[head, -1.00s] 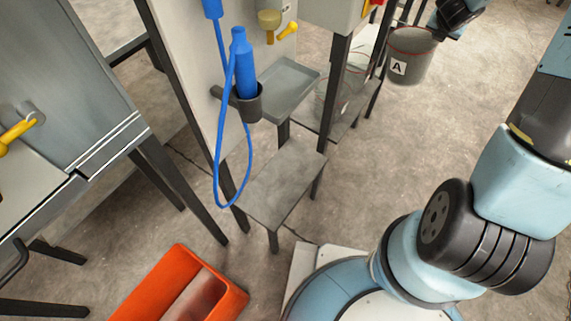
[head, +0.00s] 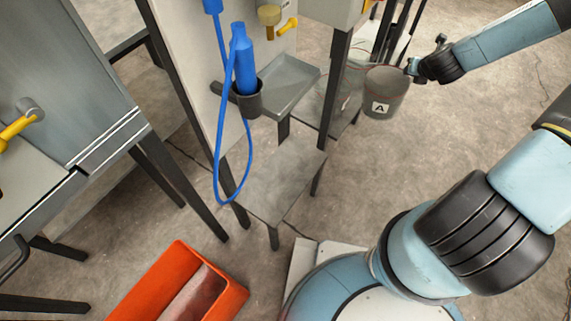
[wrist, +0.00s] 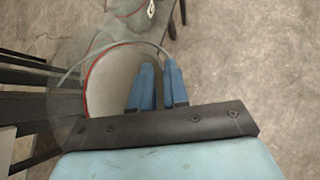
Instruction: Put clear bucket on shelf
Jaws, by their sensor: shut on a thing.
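The clear bucket (head: 386,88) is a see-through grey pail with a white "A" label and a red line near its rim. My gripper (head: 412,68) is shut on its upper right side in the head view, holding it roughly upright, right of a dark post. In the wrist view my gripper (wrist: 159,82) has its blue fingers at the rim of the bucket (wrist: 108,82), whose wire handle arcs above. I cannot tell whether they grip rim or handle. A low grey shelf (head: 318,128) lies left of the bucket, partly hidden by the post.
Another clear bucket shows on the shelf behind the post, and at the wrist view's top (wrist: 130,10). A grey tray (head: 290,85) and a blue bottle with a hose (head: 243,65) are left. An orange bin (head: 170,270) stands front left. Floor right of the shelf is free.

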